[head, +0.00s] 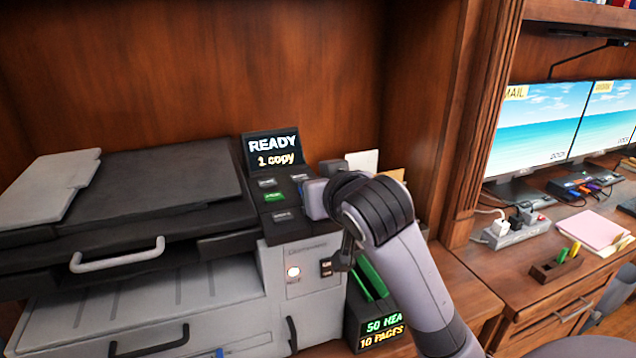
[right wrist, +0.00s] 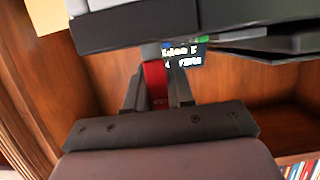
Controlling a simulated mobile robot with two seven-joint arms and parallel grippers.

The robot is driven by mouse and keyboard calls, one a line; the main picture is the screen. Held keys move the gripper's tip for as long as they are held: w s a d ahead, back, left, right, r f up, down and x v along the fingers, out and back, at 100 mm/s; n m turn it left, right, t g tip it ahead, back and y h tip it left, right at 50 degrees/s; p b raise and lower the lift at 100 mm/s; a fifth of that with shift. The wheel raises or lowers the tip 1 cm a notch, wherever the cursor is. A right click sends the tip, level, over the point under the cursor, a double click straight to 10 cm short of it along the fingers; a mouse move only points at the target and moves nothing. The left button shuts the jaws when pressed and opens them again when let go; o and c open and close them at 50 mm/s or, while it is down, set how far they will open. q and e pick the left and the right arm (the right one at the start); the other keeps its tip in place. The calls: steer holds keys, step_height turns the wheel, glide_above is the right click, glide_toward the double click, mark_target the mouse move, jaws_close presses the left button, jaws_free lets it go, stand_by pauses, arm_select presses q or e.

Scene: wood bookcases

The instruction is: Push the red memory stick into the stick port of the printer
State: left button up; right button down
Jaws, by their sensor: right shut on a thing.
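The printer (head: 310,250) stands at the left in the head view, with a lit READY display (head: 273,150), a round lit button and a small dark panel on its front. My right gripper (right wrist: 156,97) is shut on the red memory stick (right wrist: 155,84) in the right wrist view. The far end of the stick is close to a grey surface under a dark edge; I cannot tell whether it touches or enters it. The stick port is not clearly visible. In the head view my right arm hides the stick and most of the gripper. My left gripper is not in view.
A dark box with a lit text display (head: 382,330) and green parts stands right of the printer, below my right arm. Further right, a desk holds monitors (head: 538,128), a power strip (head: 515,232) and pink papers (head: 592,230). A wooden upright (head: 480,120) separates the bays.

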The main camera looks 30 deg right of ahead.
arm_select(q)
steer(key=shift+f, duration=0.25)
arm_select(e)
steer(key=shift+f, duration=0.55)
steer(key=c, duration=0.9)
jaws_free()
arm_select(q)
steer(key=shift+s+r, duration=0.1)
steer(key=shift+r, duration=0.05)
